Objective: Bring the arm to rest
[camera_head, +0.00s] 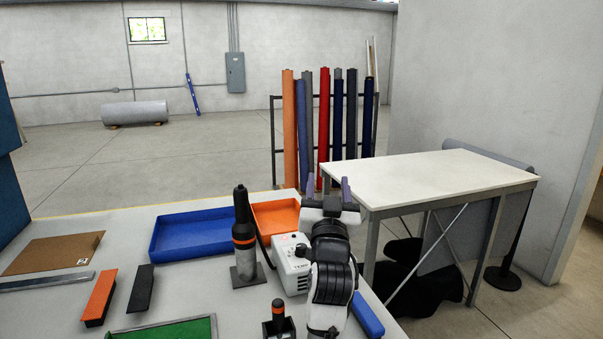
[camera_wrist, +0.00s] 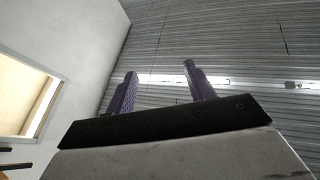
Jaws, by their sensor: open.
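My gripper (camera_head: 329,190) is raised above the right part of the near table, with its purple fingers pointing up. In the wrist view my gripper (camera_wrist: 160,92) shows two fingers standing well apart with nothing between them. Behind them in that view are the corrugated ceiling (camera_wrist: 230,40) and a pale wall (camera_wrist: 65,40). My white and black arm hides part of the near table and part of the white device beside it.
On the near table (camera_head: 190,290) are a blue tray (camera_head: 195,247), an orange tray (camera_head: 277,229), a black tool (camera_head: 244,230) on a stand, a white device (camera_head: 291,268) and a green-lined tray (camera_head: 185,330). A white table (camera_head: 435,178) stands right; fabric rolls (camera_head: 323,125) stand behind.

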